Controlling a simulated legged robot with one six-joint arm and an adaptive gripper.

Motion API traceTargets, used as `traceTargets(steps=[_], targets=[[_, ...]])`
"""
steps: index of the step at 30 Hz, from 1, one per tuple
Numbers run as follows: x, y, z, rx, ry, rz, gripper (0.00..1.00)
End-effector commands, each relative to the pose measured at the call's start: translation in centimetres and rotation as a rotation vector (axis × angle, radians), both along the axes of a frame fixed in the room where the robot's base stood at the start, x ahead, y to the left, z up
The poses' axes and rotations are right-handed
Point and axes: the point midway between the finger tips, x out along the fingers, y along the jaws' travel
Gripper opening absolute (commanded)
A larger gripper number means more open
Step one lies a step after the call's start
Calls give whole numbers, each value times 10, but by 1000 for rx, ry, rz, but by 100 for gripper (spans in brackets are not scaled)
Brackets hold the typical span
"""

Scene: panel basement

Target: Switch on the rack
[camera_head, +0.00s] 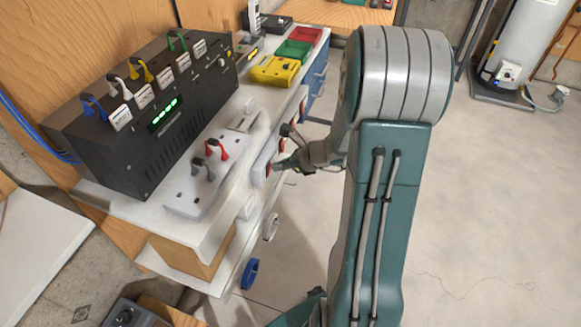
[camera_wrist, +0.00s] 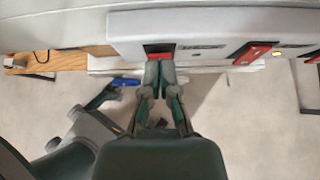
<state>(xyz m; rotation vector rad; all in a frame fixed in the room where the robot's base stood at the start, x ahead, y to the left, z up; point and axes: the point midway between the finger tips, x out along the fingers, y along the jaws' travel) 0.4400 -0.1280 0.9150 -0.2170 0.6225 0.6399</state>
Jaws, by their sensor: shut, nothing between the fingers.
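A black rack unit (camera_head: 150,110) with a lit green display stands on the white bench, with several coloured plugs along its top. A white switch box (camera_head: 263,160) is fixed along the bench's front edge. In the wrist view the white switch box (camera_wrist: 210,22) carries a dark-framed red switch (camera_wrist: 160,52) and a larger red switch (camera_wrist: 252,52), with a small amber light beside the larger one. My gripper (camera_head: 277,167) is shut and empty, its tips at the box's front. In the wrist view my gripper (camera_wrist: 159,66) partly covers the dark-framed switch; I cannot tell whether it touches.
A white socket strip (camera_head: 195,190) with red and black plugs lies on the bench. A yellow box (camera_head: 275,71), a green tray (camera_head: 293,50) and a red tray (camera_head: 305,35) stand farther back. The floor (camera_head: 480,170) right of my arm is clear.

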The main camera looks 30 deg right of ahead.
Motion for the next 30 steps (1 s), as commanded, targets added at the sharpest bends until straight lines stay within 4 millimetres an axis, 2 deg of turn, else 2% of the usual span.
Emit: traceTargets(steps=[10,17,30], targets=[[1,0,0,-2,4,-1,0],[9,7,4,-58,73,3,0],[8,6,9,-56,75,1,0]])
